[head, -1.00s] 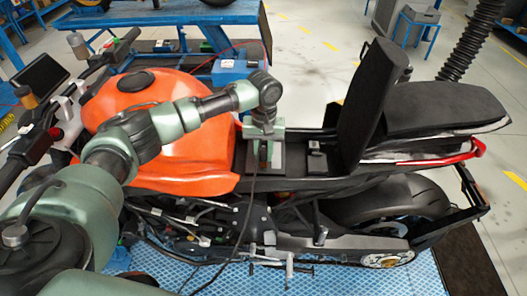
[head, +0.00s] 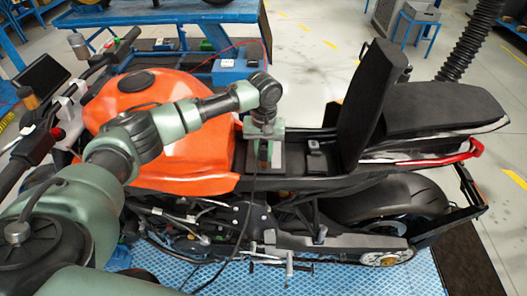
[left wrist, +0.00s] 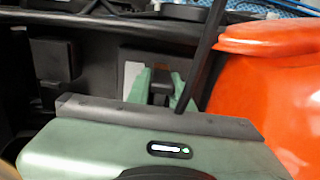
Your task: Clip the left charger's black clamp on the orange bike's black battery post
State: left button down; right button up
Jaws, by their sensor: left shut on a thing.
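The orange bike (head: 150,105) stands across the head view with its seat raised. My left gripper (head: 263,150) points down into the open bay behind the orange tank. In the left wrist view its two green fingers (left wrist: 160,88) are closed around a small black piece, the black clamp (left wrist: 160,92). A black cable (head: 243,215) hangs from the gripper down the bike's near side. A dark box, apparently the battery (left wrist: 133,58), lies right under the fingers. The black post cannot be made out, so contact with the clamp is unclear. My right gripper is out of view.
The raised seat pad (head: 366,105) stands to the right of the gripper. A small black box (head: 317,162) sits in the bay beside it. A blue box with a red cable (head: 238,70) stands behind the bike. The tank closely borders the gripper's left side.

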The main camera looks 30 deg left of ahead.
aim_at(264, 145)
pick_arm(q)
jog(key=shift+f, duration=0.6)
dwell(0.6)
jog(key=c, duration=1.2)
grip_release()
jog(key=shift+o, duration=0.2)
jog(key=shift+r, duration=0.4)
notch_tip(264, 145, up, 6)
jog(key=shift+r+b, duration=0.15)
jog(key=shift+b, duration=1)
jog(key=shift+s+r, duration=0.1)
jog(key=shift+r, duration=0.3)
jog(key=shift+f, duration=0.1)
